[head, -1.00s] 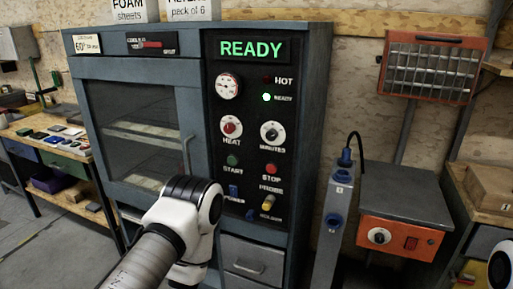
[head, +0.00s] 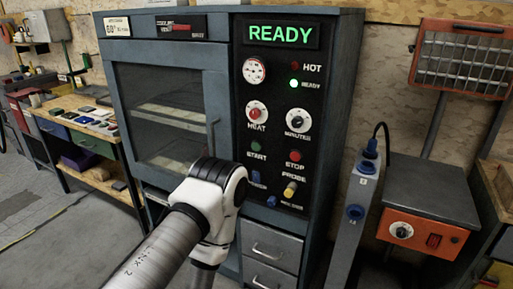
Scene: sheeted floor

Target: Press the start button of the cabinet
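The cabinet (head: 222,120) is a blue-grey oven with a closed glass door (head: 165,110) and a black control panel on its right side. Its green start button (head: 255,147) sits on the panel above the START label, left of the red stop button (head: 295,156). The display (head: 283,36) reads READY in green, and the green ready lamp (head: 294,84) is lit. My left arm crosses the lower front of the cabinet, just below and left of the start button. Neither gripper shows in the head view.
Drawers (head: 271,244) sit below the panel. A grey post with blue sockets (head: 357,205) and an orange-fronted box (head: 422,232) stand to the right. A workbench (head: 95,128) with small items is on the left. Open floor lies at lower left.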

